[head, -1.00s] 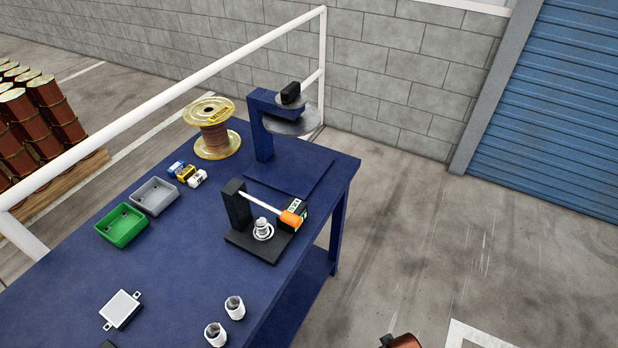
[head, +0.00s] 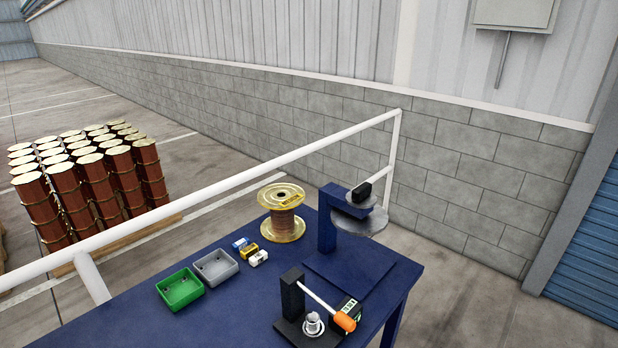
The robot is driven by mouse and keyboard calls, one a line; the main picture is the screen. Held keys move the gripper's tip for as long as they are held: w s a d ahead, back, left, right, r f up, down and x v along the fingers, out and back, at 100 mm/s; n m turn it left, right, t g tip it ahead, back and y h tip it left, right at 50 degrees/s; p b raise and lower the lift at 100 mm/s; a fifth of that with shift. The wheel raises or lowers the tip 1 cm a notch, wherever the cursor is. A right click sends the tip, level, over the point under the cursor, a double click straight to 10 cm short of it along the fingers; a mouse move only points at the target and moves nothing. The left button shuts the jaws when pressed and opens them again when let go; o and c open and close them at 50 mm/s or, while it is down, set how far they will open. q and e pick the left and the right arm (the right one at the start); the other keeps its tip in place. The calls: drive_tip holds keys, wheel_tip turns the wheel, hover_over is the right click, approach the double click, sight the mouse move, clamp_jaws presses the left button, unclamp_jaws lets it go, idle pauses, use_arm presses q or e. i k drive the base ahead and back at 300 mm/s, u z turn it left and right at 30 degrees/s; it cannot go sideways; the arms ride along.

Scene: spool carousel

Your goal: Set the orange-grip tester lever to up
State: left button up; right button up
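The tester (head: 293,332) is a black base with an upright post on the blue table, near the bottom of the head view. Its lever (head: 319,297) is a pale rod with an orange grip (head: 345,321). The rod runs from the top of the post and slopes down to the right, so the grip is the lower end. A round metal piece (head: 312,323) stands on the base under the rod. The base's front edge is cut off. Neither gripper is in view.
On the blue table (head: 237,307) are a green bin (head: 180,289), a grey bin (head: 215,268), several small boxes (head: 257,257), a spool (head: 282,213) and a blue stand with a disc (head: 359,222). A white rail (head: 200,215) runs behind. Barrels (head: 85,178) stand at left.

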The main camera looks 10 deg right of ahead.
sight(342, 319)
drive_tip(key=u, duration=2.15)
drive_tip(key=k, duration=1.25)
drive_tip(key=z, duration=1.85)
